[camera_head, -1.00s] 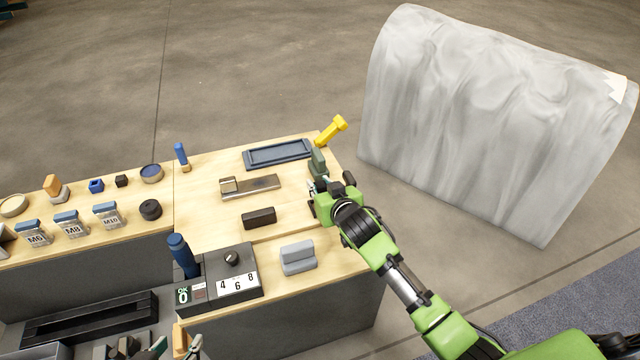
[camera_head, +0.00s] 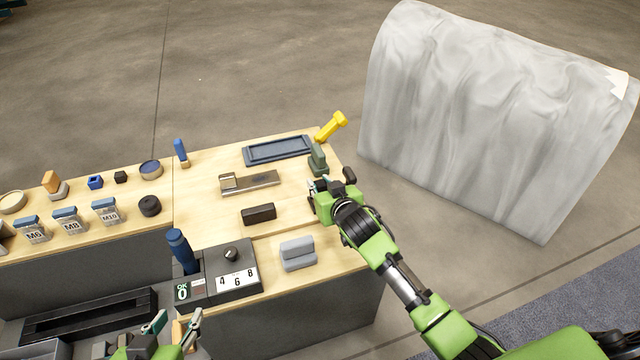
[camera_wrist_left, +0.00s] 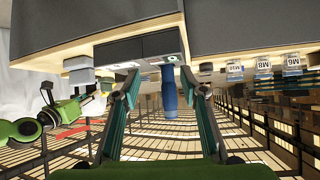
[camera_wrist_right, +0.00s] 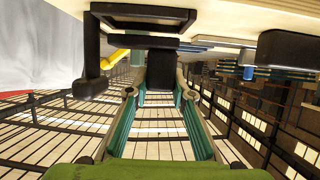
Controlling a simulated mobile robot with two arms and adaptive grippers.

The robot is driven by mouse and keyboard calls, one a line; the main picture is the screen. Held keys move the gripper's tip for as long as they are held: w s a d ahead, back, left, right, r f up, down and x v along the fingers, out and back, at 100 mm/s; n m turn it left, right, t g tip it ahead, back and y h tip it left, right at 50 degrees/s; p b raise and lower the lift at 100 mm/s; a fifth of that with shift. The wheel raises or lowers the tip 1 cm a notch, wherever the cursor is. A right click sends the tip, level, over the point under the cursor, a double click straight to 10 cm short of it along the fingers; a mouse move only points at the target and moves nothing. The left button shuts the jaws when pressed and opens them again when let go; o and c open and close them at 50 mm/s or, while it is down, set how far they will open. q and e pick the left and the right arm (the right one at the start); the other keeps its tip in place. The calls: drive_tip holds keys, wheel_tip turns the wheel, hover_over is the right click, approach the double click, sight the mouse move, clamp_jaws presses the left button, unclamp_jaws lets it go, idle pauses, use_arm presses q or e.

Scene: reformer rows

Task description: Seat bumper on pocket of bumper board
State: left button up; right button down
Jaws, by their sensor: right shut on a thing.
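I cannot tell for sure which piece is the bumper or its board. My right gripper (camera_head: 317,190) is at the bench's right edge, shut on a dark upright piece (camera_wrist_right: 160,72) largely hidden by the hand in the head view. A grey-green block (camera_head: 317,160) stands just behind that gripper. A metal plate with a pocket-like left end (camera_head: 250,184) and a dark block (camera_head: 258,215) lie to its left. My left gripper (camera_head: 175,325) is open and empty at the front. In the left wrist view its fingers (camera_wrist_left: 158,85) are apart, with a blue handle (camera_wrist_left: 169,92) beyond them.
A blue tray (camera_head: 278,150) and yellow handle (camera_head: 331,126) are at the back right. A grey stepped block (camera_head: 297,254) and a black box with dial (camera_head: 232,275) are in front. Labelled bins (camera_head: 70,222) line the left. A large grey covered form (camera_head: 490,115) stands beyond the bench.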

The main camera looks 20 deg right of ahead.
use_arm(q)
drive_tip(key=shift+s+a+f, duration=0.15)
drive_tip(key=shift+s+f, duration=0.1)
drive_tip(key=shift+s+a+f+g+p, duration=0.2)
drive_tip(key=shift+s+f+g, duration=0.3)
drive_tip(key=shift+s, duration=0.15)
drive_tip(key=shift+s+a+f+g+p, duration=0.2)
drive_tip(key=shift+s+f+g, duration=0.25)
drive_tip(key=shift+s, duration=0.2)
drive_tip(key=shift+y, duration=0.3)
idle(0.4)
drive_tip(key=shift+s+a+f+g+p, duration=0.1)
drive_tip(key=shift+s+a+f+g, duration=0.15)
drive_tip(key=shift+s, duration=0.25)
drive_tip(key=shift+s+a+f+g+p, duration=0.15)
drive_tip(key=shift+s+f+g, duration=0.1)
drive_tip(key=shift+s+f, duration=0.25)
drive_tip(key=shift+s+a+f+g+p, duration=0.1)
drive_tip(key=shift+s+a+f+g, duration=0.15)
drive_tip(key=shift+s, duration=0.3)
idle(0.4)
drive_tip(key=shift+s+a+f+g+y, duration=0.15)
drive_tip(key=shift+s+f+g, duration=0.15)
drive_tip(key=shift+s, duration=0.3)
drive_tip(key=shift+s+a+f+g+y, duration=0.15)
drive_tip(key=shift+s+g, duration=0.15)
drive_tip(key=shift+s, duration=0.3)
drive_tip(key=shift+s+a+f+g+y, duration=0.15)
drive_tip(key=shift+s+f+g, duration=0.15)
drive_tip(key=shift+s, duration=0.3)
